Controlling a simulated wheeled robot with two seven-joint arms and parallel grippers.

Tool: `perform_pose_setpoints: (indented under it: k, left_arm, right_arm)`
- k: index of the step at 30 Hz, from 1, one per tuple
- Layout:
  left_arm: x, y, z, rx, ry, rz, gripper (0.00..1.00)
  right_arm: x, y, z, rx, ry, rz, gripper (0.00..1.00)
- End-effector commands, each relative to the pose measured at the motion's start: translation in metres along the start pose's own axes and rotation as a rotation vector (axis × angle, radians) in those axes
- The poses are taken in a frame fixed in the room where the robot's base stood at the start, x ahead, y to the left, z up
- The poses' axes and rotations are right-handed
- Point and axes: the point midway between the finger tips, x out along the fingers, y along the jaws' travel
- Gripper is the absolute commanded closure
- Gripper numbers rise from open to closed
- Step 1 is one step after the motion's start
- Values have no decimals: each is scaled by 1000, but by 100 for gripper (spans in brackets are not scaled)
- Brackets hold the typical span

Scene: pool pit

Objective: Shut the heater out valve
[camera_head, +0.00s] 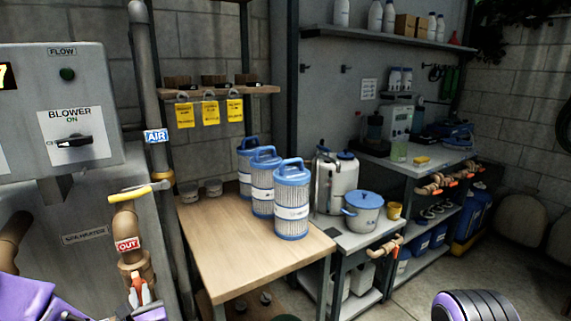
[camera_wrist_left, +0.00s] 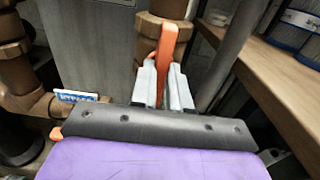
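A brown pipe with a red OUT label (camera_head: 127,243) stands at the left in the head view. An orange valve lever (camera_head: 138,281) is below the label, partly covered by my left gripper (camera_head: 140,296). In the left wrist view the orange lever (camera_wrist_left: 168,45) stands upright in front of a brown pipe fitting. The pale fingers of my left gripper (camera_wrist_left: 164,88) are close on both sides of the lever and look shut on it. A yellow handle (camera_head: 137,193) crosses above the OUT pipe. My right gripper is not in view.
A grey blower panel (camera_head: 75,115) is above the pipes. A vertical pipe with an AIR label (camera_head: 156,136) stands just right of the valve. A wooden table (camera_head: 225,245) with blue-topped filter cartridges (camera_head: 292,205) is close to the right. Some floor shows at the lower right.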

Motion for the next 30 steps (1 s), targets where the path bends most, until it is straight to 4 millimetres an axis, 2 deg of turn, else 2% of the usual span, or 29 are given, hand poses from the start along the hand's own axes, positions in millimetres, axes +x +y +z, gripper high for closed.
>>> perform_pose_setpoints:
  k: [9, 11, 14, 24, 27, 30]
  left_arm:
    - [0, 0, 0, 5, 0, -1, 100]
    - [0, -1, 1, 60, 0, -2, 100]
    - [0, -1, 4, 316, -2, -3, 100]
    - [0, -1, 4, 1368, -4, -2, 100]
    - [0, -1, 2, 1566, -3, -2, 100]
    - [0, 0, 0, 1628, -1, 0, 100]
  right_arm:
    - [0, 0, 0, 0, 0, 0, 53]
    - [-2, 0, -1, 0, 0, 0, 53]
    - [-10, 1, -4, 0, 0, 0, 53]
    - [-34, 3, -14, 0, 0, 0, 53]
    - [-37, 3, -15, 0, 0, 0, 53]
    - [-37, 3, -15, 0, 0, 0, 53]
